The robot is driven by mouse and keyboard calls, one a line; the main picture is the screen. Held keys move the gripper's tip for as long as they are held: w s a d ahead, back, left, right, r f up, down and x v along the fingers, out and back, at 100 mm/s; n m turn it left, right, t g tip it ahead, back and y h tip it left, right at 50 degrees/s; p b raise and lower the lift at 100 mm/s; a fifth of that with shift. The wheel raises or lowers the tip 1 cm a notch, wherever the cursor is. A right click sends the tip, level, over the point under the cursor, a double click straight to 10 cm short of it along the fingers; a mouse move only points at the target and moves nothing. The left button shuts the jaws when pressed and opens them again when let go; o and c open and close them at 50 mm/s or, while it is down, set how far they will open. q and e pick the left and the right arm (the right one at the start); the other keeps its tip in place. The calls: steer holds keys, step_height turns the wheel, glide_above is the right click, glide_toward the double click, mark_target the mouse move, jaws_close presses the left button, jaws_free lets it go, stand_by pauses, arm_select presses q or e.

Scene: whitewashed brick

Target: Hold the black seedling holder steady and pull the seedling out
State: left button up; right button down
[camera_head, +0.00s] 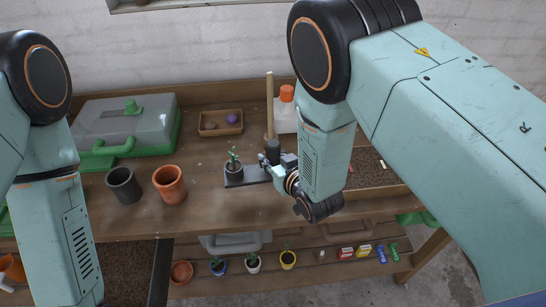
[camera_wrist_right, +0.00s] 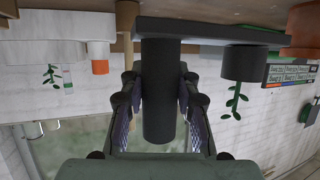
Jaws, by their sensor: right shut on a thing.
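The black seedling holder (camera_head: 238,183) stands upright on the wooden bench, with a cup at its left end and a thick post (camera_head: 273,149) at its right end. A small green seedling (camera_head: 233,156) stands in the cup. My right gripper (camera_head: 275,160) is shut on the post; in the right wrist view, which is upside down, its fingers lie on both sides of the post (camera_wrist_right: 158,90). The seedling (camera_wrist_right: 236,102) shows there beside the gripper, in its cup (camera_wrist_right: 243,64). The seedling's roots are hidden. My left arm shows at the left, but its gripper is out of view.
A dark grey pot (camera_head: 124,187) and a terracotta pot (camera_head: 169,186) stand left of the holder. Behind are a grey-green case (camera_head: 125,122), a wooden tray (camera_head: 220,131) and a white bottle with an orange cap (camera_head: 286,94). Small potted plants stand on the lower shelf.

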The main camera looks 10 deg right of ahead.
steer(key=shift+w+a+f+b, duration=0.15)
steer(key=shift+f+b, duration=0.2)
steer(key=shift+f, duration=0.25)
steer(key=shift+s+f+b, duration=0.2)
steer(key=shift+f+b, duration=0.5)
steer(key=shift+w+f+b, duration=0.25)
steer(key=shift+f+b, duration=0.45)
steer(key=shift+f, duration=0.25)
steer(key=shift+s+f+b, duration=0.15)
steer(key=shift+f+b, duration=0.55)
steer(key=shift+f, duration=0.2)
steer(key=c, duration=1.4)
jaws_free()
steer(key=shift+f, duration=0.1)
steer(key=shift+o, duration=0.9)
steer(key=shift+c, duration=0.3)
